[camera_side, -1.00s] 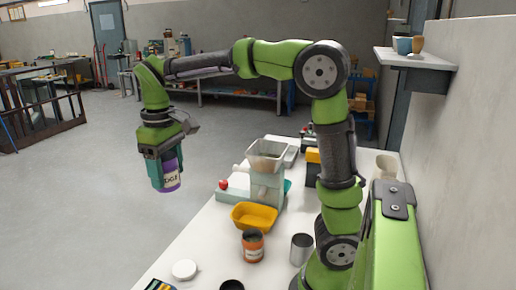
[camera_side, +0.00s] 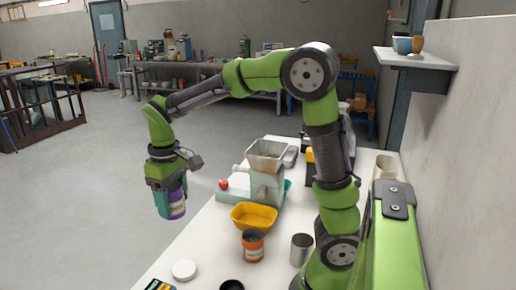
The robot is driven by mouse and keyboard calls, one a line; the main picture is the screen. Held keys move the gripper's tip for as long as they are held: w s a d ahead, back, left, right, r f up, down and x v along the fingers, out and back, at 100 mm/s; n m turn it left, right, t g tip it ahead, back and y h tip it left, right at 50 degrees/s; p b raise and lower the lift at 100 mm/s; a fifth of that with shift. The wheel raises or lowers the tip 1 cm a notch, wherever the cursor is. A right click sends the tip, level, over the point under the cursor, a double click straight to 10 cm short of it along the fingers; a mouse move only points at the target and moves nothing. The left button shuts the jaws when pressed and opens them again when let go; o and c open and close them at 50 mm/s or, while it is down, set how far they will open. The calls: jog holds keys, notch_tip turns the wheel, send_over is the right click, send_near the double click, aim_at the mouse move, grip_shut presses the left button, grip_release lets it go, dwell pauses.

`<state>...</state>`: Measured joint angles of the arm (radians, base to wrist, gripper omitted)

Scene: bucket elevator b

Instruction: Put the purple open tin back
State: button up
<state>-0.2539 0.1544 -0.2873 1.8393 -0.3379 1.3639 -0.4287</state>
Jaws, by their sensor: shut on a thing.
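My gripper (camera_side: 170,204) is shut on the purple tin (camera_side: 178,206), which has a pale label. The gripper hangs at the left edge of the table and holds the tin well above the floor, with the fingers pointing down. The fingers cover the left part of the tin. Its open top is hidden under the gripper, so I cannot see inside.
The white table (camera_side: 195,240) holds a pale green machine with a hopper (camera_side: 266,152), a yellow tray (camera_side: 254,216), an orange jar (camera_side: 253,246), a metal cup (camera_side: 301,249) and a white lid (camera_side: 184,270). A wall shelf (camera_side: 415,58) is at right.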

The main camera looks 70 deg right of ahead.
jog(key=s+d+f+m, duration=0.1)
jog(key=d+f, duration=0.1)
jog(key=f, duration=0.2)
jog(key=s+d+f+m, duration=0.1)
jog(key=s+d+f, duration=0.1)
jog(key=d+f, duration=0.1)
jog(key=s+d+f+m, duration=0.1)
jog(key=s+d+f, duration=0.1)
jog(key=f, duration=0.3)
jog(key=shift+d+f+m, duration=0.3)
jog(key=shift+d+f, duration=0.1)
jog(key=shift+d, duration=0.3)
jog(key=shift+f, duration=2.05)
jog(key=shift+f, duration=0.15)
jog(key=o, duration=1.5)
